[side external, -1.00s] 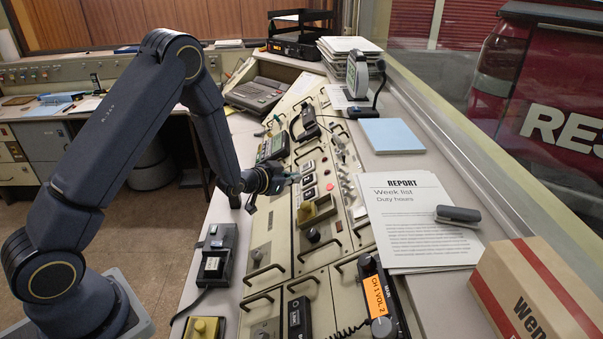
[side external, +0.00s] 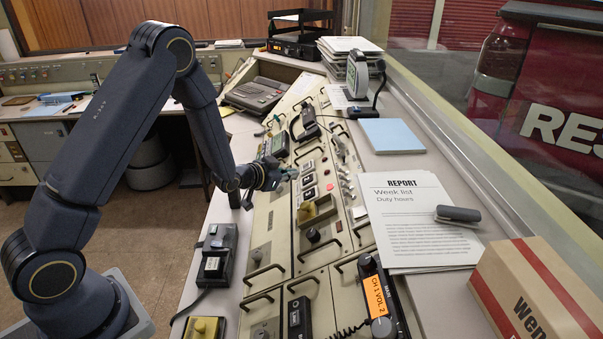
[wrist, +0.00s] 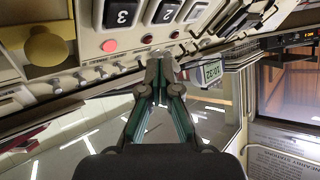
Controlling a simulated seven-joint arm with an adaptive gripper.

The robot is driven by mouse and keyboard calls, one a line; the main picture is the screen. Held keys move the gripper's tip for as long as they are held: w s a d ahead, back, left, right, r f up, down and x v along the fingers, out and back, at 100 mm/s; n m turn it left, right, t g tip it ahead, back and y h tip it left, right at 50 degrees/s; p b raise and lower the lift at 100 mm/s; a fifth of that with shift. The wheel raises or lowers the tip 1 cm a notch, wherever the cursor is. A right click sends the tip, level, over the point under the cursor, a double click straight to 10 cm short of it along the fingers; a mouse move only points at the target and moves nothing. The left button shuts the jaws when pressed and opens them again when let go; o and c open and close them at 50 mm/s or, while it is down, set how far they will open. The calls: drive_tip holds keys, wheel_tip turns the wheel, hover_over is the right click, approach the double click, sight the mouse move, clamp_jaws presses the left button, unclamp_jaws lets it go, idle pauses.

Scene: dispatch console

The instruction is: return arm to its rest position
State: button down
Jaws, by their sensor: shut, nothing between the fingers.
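My gripper (side external: 287,174) is above the console panel in the side external view, beside the numbered push buttons, with nothing held. In the wrist view my gripper (wrist: 160,75) shows its two fingers meeting at the tips, shut and empty. Whether the tips touch the panel cannot be told. The arm reaches over the console from the left with its elbow raised.
A yellow knob block (side external: 316,211) and a radio (side external: 381,296) are on the console near the gripper. A gooseneck microphone (side external: 379,88), a blue pad (side external: 392,135), a report sheet (side external: 415,225) with a stapler (side external: 458,214), and a carton (side external: 535,290) lie right. Open floor is left.

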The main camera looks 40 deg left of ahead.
wheel_tip(320, 180, up, 8)
idle(0.5)
wheel_tip(320, 180, up, 16)
drive_tip(key=s+d+t, duration=0.2)
drive_tip(key=d+t, duration=0.1)
drive_tip(key=s+r, duration=0.6)
drive_tip(key=s+d+f+n+g, duration=0.1)
drive_tip(key=s+f+g, duration=0.4)
drive_tip(key=s, duration=0.7)
drive_tip(key=s+d+f+n+g, duration=0.1)
drive_tip(key=s+d+f+g, duration=0.2)
drive_tip(key=s, duration=0.9)
wheel_tip(320, 180, down, 2)
drive_tip(key=shift+s+f+g, duration=0.1)
drive_tip(key=shift+s+g, duration=0.25)
drive_tip(key=shift+g, duration=0.85)
